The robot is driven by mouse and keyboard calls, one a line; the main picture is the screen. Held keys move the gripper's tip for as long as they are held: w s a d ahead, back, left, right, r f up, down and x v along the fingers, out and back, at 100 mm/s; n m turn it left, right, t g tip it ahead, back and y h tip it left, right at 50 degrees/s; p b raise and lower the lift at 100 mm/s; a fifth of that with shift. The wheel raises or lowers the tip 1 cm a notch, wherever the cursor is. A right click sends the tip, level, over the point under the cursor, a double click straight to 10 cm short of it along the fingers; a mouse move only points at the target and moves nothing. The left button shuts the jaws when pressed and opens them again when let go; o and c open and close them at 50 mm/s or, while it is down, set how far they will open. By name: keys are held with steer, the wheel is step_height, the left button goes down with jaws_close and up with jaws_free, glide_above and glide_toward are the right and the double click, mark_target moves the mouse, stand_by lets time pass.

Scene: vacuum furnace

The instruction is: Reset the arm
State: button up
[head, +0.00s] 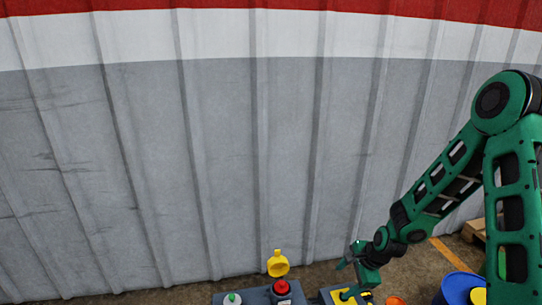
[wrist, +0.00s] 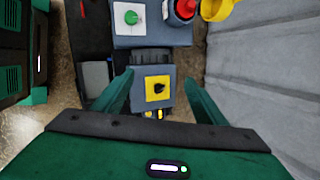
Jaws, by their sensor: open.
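My green arm reaches down from the right in the head view. My gripper (head: 355,262) is near the bottom edge, above and beside a small grey box with a yellow plate. In the wrist view my gripper (wrist: 155,92) is open, with its two green fingers apart. The grey box with the yellow plate (wrist: 157,88) and a dark knob shows between the fingers, below them. Nothing is held. I cannot tell whether a finger touches the box.
A grey panel (wrist: 150,38) carries a green knob on white (wrist: 131,17) and a red button (wrist: 185,8). A yellow piece (head: 278,263) stands behind the red button (head: 281,287). A blue barrel (head: 458,287) stands at right. A corrugated wall (head: 150,170) fills the background.

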steer(key=s+d+r+n+g+h, duration=0.1)
steer(key=s+d+r+n+h, duration=0.15)
steer(key=s+d+r, duration=0.55)
steer(key=s+d+r+n+g+h, duration=0.15)
steer(key=s+d+r+n, duration=0.25)
steer(key=d+r, duration=0.4)
steer(key=s+r+n, duration=0.2)
steer(key=s+r, duration=0.4)
steer(key=s, duration=0.4)
steer(key=s+r+n+y, duration=0.1)
steer(key=s+r+n, duration=0.1)
steer(key=s+r, duration=0.4)
steer(key=s+g, duration=0.1)
steer(key=s, duration=0.3)
steer(key=shift+d+r, duration=0.25)
steer(key=shift+r, duration=0.15)
steer(key=shift+w+f, duration=0.25)
steer(key=shift+w, duration=0.35)
